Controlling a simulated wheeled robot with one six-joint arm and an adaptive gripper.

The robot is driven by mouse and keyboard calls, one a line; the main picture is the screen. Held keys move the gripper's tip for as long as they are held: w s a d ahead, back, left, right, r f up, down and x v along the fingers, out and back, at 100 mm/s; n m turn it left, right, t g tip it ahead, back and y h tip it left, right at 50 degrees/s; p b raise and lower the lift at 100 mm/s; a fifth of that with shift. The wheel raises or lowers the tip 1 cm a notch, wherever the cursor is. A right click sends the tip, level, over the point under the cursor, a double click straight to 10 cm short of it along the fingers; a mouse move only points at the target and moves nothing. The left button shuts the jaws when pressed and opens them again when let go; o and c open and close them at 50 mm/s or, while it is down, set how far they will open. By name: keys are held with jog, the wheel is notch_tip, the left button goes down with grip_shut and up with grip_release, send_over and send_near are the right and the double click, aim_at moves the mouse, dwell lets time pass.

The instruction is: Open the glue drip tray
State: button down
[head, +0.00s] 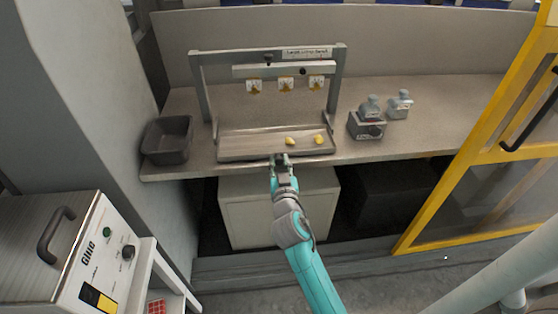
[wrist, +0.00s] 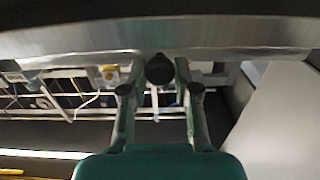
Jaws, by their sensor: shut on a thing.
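The glue drip tray (head: 250,146) is a shallow grey metal tray on the bench, under a frame with several glue nozzles (head: 285,84). Two yellow blobs (head: 290,141) lie in its right half. My gripper (head: 280,160) is at the middle of the tray's front edge. In the wrist view my gripper (wrist: 160,82) has its fingers on either side of a dark round knob (wrist: 159,68) and is shut on it. The knob sits against a metal edge (wrist: 240,36), apparently the tray's front. The head view hides the knob behind my gripper.
A dark empty bin (head: 167,140) stands left of the frame. Small bottles (head: 400,104) and a grey holder (head: 366,126) stand to the right. A light box (head: 238,208) is under the bench. A yellow-framed door (head: 470,130) stands at right, a glue unit (head: 60,250) at lower left.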

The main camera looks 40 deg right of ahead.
jog(key=c, duration=0.9)
grip_release()
jog(key=v, duration=1.2)
